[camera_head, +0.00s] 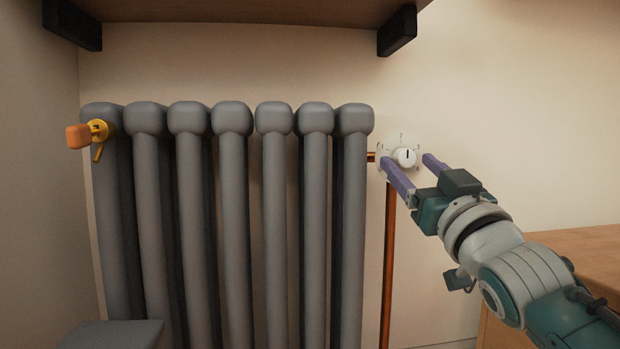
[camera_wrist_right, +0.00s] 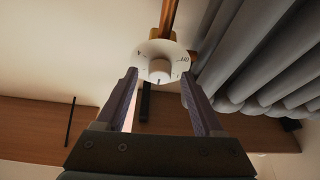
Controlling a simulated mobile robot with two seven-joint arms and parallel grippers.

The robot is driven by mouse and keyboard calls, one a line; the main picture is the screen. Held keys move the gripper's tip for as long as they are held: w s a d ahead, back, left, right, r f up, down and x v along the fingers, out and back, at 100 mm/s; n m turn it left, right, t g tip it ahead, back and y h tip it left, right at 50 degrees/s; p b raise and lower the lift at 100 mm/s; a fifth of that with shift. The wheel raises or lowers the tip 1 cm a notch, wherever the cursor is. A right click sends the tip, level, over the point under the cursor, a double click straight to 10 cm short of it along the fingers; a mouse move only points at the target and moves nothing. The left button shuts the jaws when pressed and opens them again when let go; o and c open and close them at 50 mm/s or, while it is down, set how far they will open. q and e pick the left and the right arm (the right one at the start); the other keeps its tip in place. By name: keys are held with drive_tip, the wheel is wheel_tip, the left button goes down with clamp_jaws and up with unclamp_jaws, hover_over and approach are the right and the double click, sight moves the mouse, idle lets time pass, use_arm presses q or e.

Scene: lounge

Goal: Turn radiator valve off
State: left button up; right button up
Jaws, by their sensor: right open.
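The radiator valve (camera_head: 406,157) is a white round knob with a dark mark on a white dial. It sits at the right end of the grey radiator (camera_head: 232,190), by a copper pipe (camera_head: 389,260). My right gripper (camera_head: 407,160) is open, with its two purple fingers on either side of the knob in the head view. In the right wrist view the knob (camera_wrist_right: 159,70) shows between and beyond the fingertips, with "OFF" lettering on the dial's right side. Whether the fingers touch it I cannot tell. My left gripper is not in view.
A brass fitting with an orange end (camera_head: 78,136) is at the radiator's upper left. A wooden shelf (camera_head: 250,10) on dark brackets hangs above. A wooden cabinet (camera_head: 585,255) stands at the right. A grey flat-topped object (camera_head: 113,334) is at the bottom left.

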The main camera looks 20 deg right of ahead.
drive_tip(key=shift+w+r, duration=0.1)
drive_tip(key=shift+w, duration=0.1)
drive_tip(key=shift+c, duration=0.4)
clamp_jaws()
